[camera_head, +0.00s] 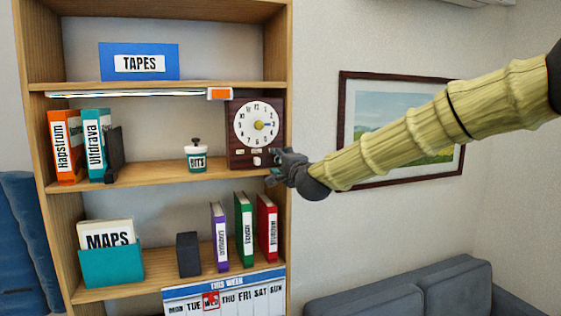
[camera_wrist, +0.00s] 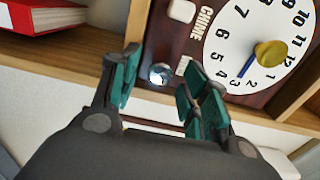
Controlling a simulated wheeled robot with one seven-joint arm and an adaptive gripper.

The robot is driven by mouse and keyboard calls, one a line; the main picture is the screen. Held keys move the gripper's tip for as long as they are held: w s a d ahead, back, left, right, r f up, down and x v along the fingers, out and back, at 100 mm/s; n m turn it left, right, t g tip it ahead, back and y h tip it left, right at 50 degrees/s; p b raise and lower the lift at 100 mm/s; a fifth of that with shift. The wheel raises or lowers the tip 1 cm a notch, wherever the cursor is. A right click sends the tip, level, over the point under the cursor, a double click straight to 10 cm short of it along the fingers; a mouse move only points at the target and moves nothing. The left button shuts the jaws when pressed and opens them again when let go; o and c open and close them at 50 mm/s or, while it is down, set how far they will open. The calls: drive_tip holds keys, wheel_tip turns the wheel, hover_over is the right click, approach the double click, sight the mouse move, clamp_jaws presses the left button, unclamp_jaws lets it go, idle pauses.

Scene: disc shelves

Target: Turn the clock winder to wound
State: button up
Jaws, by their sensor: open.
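The dark wooden clock (camera_head: 235,112) stands at the right end of the middle shelf, with a white dial and a yellow centre knob (camera_head: 259,125). In the wrist view, a small shiny round knob (camera_wrist: 160,75) sits on the clock's lower front beside a partly hidden white label. I cannot read that label or tell where the knob is turned. A white button (camera_wrist: 182,10) marked CHIME is nearby. My gripper (camera_head: 279,168) is at the clock's lower right. In the wrist view my gripper (camera_wrist: 163,80) is open, its green fingertips on either side of the shiny knob, with no clear contact.
The wooden shelf upright (camera_head: 285,60) stands close to my gripper. A small labelled pot (camera_head: 196,157) stands left of the clock. A white bar with an orange end (camera_head: 220,94) lies under the shelf above.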

clamp_jaws()
drive_tip(key=shift+f, duration=0.1)
